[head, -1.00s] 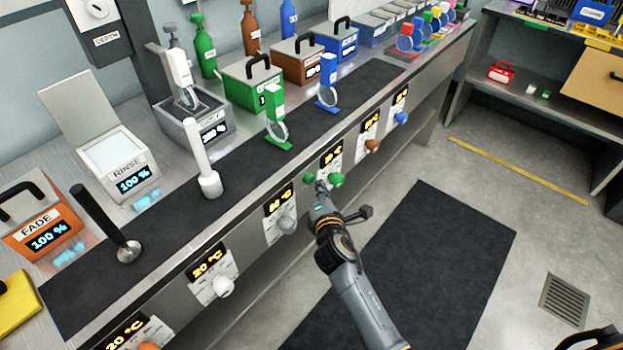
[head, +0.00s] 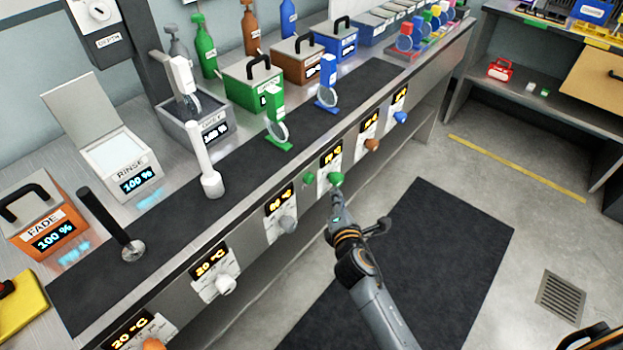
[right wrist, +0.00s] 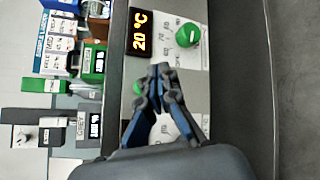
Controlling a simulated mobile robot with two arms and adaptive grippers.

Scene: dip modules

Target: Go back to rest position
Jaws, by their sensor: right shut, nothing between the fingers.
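My right gripper (head: 337,198) is just in front of the bench's front panel, beside the green knob (head: 335,180) under a temperature display. In the right wrist view the gripper (right wrist: 158,72) is shut and empty, with its fingertips together. There the green knob (right wrist: 187,36) is apart from the fingertips, and a second green knob (right wrist: 138,88) is partly hidden behind a finger. The display (right wrist: 139,31) beside them reads 20 °C. My left gripper is not clearly seen; only a dark part of my body shows at the lower right corner of the head view.
The steel bench carries a dark mat (head: 172,228) with tools, a green lidded box (head: 240,92), an orange FADE box (head: 62,233) and a RINSE box (head: 127,165). Several knobs stick out along the front. The floor with a dark mat (head: 440,250) is open.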

